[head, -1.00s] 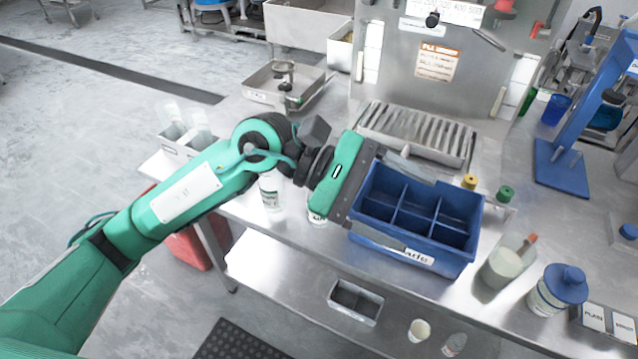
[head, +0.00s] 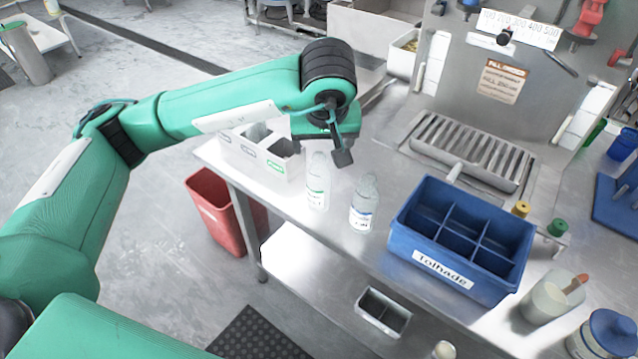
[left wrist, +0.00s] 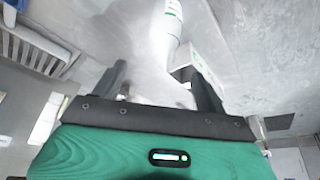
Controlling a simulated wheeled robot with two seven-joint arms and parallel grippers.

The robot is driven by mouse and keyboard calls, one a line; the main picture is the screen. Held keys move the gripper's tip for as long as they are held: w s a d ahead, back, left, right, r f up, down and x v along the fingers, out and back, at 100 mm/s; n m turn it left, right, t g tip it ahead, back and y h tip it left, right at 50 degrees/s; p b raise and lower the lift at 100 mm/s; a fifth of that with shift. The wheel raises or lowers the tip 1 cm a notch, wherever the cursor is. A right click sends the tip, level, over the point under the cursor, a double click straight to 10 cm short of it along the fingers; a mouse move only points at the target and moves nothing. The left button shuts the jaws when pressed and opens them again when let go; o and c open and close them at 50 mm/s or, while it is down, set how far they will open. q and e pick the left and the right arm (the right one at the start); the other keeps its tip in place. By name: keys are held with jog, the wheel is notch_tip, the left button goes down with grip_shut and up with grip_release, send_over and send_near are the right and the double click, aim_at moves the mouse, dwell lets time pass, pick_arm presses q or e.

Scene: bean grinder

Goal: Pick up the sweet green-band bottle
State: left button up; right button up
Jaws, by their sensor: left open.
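The green-band bottle (head: 317,187) is clear and white with a green-marked label. It stands upright on the steel table, left of a similar blue-band bottle (head: 362,207). My left gripper (head: 338,150) is open above and behind the green-band bottle, close to its top and not around it. In the left wrist view, a green-marked bottle (left wrist: 172,22) shows at the top, beyond the open fingers of my left gripper (left wrist: 163,88). One finger is mostly hidden in the head view. My right gripper is not in view.
A white divided caddy (head: 230,152) with green-marked labels stands at the table's left corner, close to the gripper. A blue divided crate (head: 458,270) stands to the right, before a slotted steel tray (head: 470,150). A red bin (head: 215,215) is on the floor.

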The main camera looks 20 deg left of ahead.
aim_at(319, 165)
pick_arm(q)
jog(key=x, duration=0.3)
jog(key=shift+f, duration=0.3)
jog(key=x, duration=0.1)
jog(key=p+x, duration=0.1)
jog(key=x, duration=0.2)
jog(key=shift+s+a, duration=0.2)
jog(key=shift+s, duration=0.05)
jog(key=shift+w+f, duration=0.2)
jog(key=shift+f, duration=0.35)
jog(key=c, duration=1.3)
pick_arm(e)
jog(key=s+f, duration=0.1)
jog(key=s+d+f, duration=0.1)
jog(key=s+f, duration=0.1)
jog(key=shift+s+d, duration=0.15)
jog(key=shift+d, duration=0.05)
